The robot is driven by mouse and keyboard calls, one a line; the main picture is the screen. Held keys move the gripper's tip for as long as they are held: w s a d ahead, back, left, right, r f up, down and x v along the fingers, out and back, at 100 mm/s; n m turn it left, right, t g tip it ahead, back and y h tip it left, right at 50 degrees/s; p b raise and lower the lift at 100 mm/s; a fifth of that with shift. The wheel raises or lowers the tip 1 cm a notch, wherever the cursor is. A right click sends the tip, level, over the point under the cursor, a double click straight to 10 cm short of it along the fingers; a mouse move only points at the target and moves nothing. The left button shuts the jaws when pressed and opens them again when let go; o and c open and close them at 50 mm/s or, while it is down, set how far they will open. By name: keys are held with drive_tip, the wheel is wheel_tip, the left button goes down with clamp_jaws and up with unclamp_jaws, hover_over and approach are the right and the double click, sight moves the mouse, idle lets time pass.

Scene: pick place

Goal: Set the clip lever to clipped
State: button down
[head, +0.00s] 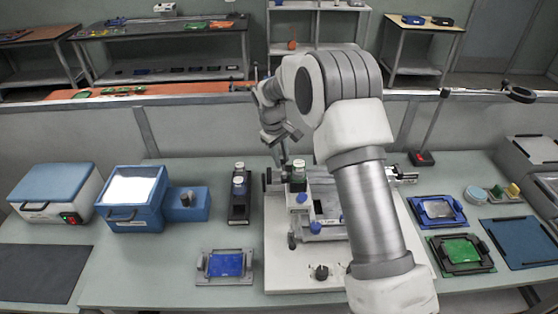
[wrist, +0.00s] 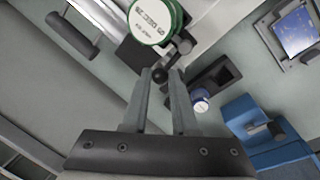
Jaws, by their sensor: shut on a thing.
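The machine (head: 322,222) with the clip lever stands on a pale base plate at the middle of the bench, partly hidden behind my arm. My gripper (head: 284,160) reaches down at its back left, beside a green-topped cylinder (head: 298,171). In the wrist view, my gripper (wrist: 163,76) has its fingertips close together on a small black ball knob (wrist: 160,75), seemingly the clip lever's end. The green-labelled cylinder top (wrist: 156,20) is just beyond the fingertips. The lever's clipped or unclipped position cannot be told.
A black stand with white-topped bottles (head: 239,190) is left of the machine. Further left are a blue box (head: 133,215) and a blue-lidded case (head: 56,192). A blue board in a fixture (head: 225,265) lies in front. Trays with boards (head: 461,252) lie right.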

drive_tip(key=shift+d+m, duration=0.15)
drive_tip(key=shift+m, duration=0.25)
drive_tip(key=c, duration=0.7)
unclamp_jaws()
drive_tip(key=a+r, duration=0.1)
drive_tip(key=r, duration=0.4)
drive_tip(key=s+a+r, duration=0.1)
drive_tip(key=r, duration=0.5)
drive_tip(key=s+a+r+b, duration=0.1)
drive_tip(key=r, duration=0.5)
drive_tip(key=shift+d, duration=0.1)
